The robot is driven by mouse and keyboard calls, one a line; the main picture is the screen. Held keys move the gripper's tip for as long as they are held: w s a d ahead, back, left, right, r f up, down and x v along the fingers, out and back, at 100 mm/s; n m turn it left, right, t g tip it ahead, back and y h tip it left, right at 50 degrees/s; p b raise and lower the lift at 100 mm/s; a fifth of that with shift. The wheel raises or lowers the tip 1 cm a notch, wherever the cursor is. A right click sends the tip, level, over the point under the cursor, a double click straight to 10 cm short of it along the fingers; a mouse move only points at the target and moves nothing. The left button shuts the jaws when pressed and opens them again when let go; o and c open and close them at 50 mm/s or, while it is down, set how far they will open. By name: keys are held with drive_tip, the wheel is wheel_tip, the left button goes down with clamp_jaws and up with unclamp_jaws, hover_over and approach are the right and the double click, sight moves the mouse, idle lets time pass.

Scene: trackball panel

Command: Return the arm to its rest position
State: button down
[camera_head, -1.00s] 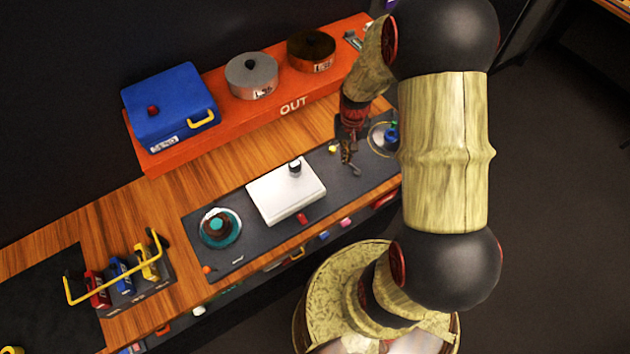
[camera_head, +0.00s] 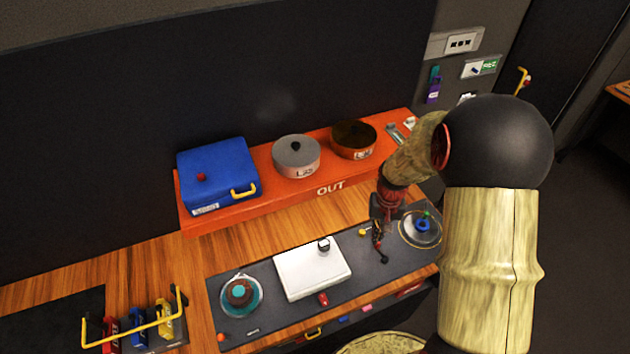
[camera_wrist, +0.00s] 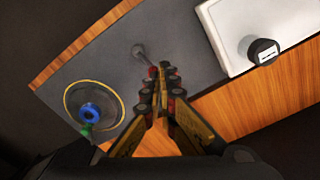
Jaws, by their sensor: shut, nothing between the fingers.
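My arm reaches down from the right in the head view. My gripper (camera_head: 377,236) is over the right part of the dark grey panel (camera_head: 263,316), between the white box and the right-hand round dish. In the wrist view my gripper (camera_wrist: 161,70) has its fingertips together with nothing between them. A small dark stick with a round end (camera_wrist: 138,50) shows just beyond the fingertips; I cannot tell whether they touch it. The white box (camera_head: 310,272) with a black knob is to the left of the gripper. The dish with a blue ring (camera_head: 423,226) is to its right.
An orange shelf (camera_head: 272,205) marked OUT carries a blue case (camera_head: 217,173), a grey pot (camera_head: 296,156) and a brown pot (camera_head: 353,139). A yellow-handled rack (camera_head: 133,335) stands front left. A dark wall rises behind. Open floor lies at the right.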

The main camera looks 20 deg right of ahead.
drive_tip(key=s+a+r+n+t+b, duration=0.5)
drive_tip(key=s+a+r+b, duration=0.9)
drive_tip(key=a+r+b, duration=0.1)
drive_tip(key=shift+a+r+t, duration=0.15)
drive_tip(key=shift+a+t, duration=0.15)
drive_tip(key=shift+a, duration=0.5)
drive_tip(key=shift+a, duration=0.1)
idle(1.4)
